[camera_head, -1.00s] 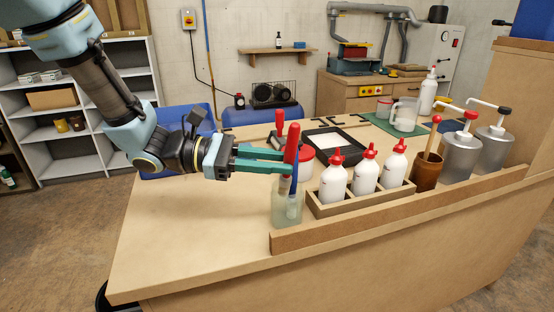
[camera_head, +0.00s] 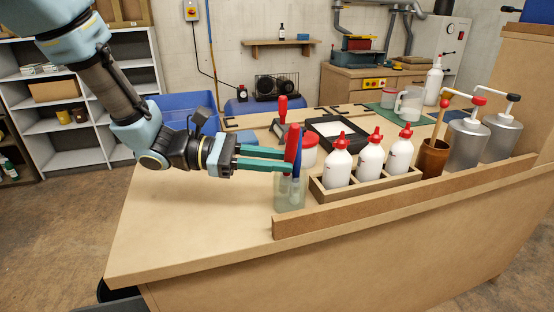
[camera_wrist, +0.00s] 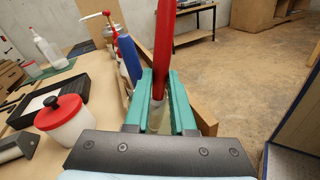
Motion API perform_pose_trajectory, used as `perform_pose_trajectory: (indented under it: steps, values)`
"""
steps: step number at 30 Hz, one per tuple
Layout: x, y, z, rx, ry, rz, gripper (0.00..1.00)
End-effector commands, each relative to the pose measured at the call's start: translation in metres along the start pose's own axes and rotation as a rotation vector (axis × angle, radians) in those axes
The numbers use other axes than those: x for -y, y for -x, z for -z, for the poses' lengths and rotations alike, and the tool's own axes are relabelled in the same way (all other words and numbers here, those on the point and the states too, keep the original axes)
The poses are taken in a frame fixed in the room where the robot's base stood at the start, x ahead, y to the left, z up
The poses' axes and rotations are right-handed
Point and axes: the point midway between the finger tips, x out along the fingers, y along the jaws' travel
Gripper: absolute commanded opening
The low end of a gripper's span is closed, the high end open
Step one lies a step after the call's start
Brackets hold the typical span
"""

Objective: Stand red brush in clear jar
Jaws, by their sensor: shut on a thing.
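The red brush (camera_head: 292,143) stands nearly upright with its red handle between my gripper's green fingers (camera_head: 288,159). My gripper is shut on it. The clear jar (camera_head: 290,200) stands on the bench just below the fingers. The brush's lower end appears inside the jar, though the glass blurs it and I cannot tell whether it touches the bottom. A blue brush (camera_head: 298,155) leans in the jar beside the red one. In the wrist view, the red handle (camera_wrist: 165,40) rises between the fingertips (camera_wrist: 160,88), with the blue brush (camera_wrist: 130,55) just left.
A wooden rack (camera_head: 345,193) with white red-capped bottles (camera_head: 369,163) stands close right of the jar. A red-lidded tub (camera_head: 309,155) is behind it. A wooden ledge (camera_head: 400,200) runs along the front. The bench (camera_head: 190,215) left of the jar is clear.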

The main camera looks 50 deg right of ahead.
Motion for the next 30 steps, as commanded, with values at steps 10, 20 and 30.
perform_pose_trajectory:
  steps: [10,20,30]
  values:
    - [0.0,0.0,0.0,0.0,0.0,0.0,0.57]
    - [0.0,0.004,0.001,0.0,0.0,-0.002,0.58]
    - [-0.001,0.062,0.002,-0.002,-0.001,-0.006,0.58]
